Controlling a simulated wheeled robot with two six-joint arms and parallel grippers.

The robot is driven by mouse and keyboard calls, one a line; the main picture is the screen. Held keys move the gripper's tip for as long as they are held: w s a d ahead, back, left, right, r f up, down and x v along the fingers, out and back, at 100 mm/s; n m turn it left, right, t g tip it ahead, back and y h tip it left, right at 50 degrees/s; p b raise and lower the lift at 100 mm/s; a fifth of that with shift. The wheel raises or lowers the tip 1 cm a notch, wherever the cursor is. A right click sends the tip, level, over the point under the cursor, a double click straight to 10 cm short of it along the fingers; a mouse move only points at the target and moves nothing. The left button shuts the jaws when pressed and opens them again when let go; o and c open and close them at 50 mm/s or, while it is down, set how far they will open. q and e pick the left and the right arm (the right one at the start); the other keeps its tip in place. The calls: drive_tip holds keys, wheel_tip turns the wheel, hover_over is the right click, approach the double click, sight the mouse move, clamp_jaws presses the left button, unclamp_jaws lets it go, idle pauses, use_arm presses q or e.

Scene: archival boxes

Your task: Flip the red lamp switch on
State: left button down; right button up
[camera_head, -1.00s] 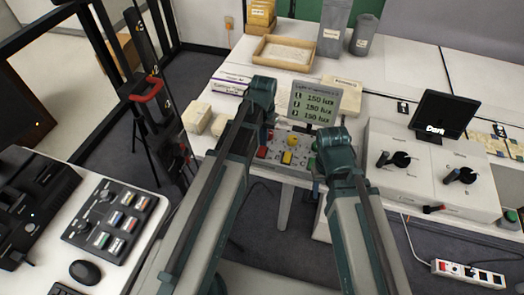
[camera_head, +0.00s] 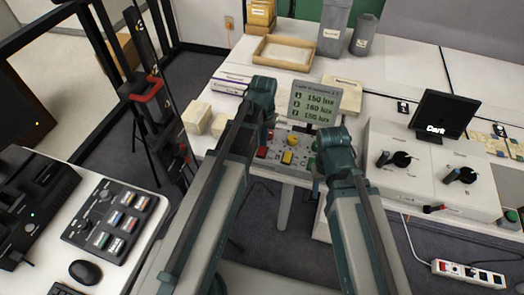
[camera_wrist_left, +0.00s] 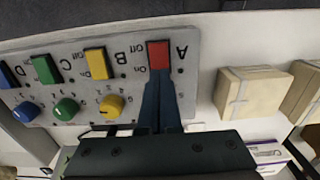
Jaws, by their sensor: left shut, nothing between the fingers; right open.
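The red switch (camera_wrist_left: 159,54), marked A with On and Off, is on a grey panel (camera_wrist_left: 204,62) that appears upside down in the left wrist view. My left gripper (camera_wrist_left: 159,84) is shut and empty, its fingertips at the red switch's lower picture edge; I cannot tell whether they touch it. The fingers hide whatever lies under A.
A yellow switch (camera_wrist_left: 96,63) and green switch (camera_wrist_left: 46,69) sit close beside the red one, with round knobs (camera_wrist_left: 66,109). A lux display (camera_head: 315,106) stands behind the panel. Pale boxes (camera_head: 197,117) stand left of it; a dial console (camera_head: 430,170) is right.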

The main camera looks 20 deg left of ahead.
use_arm(q)
drive_tip(key=shift+f+b, duration=0.8)
use_arm(e)
drive_tip(key=shift+f, duration=0.85)
use_arm(q)
drive_tip(key=shift+r, duration=0.1)
use_arm(e)
drive_tip(key=shift+r, duration=0.1)
use_arm(q)
wheel_tip(320, 180, up, 7)
drive_tip(key=p, duration=0.7)
use_arm(e)
wheel_tip(320, 180, up, 7)
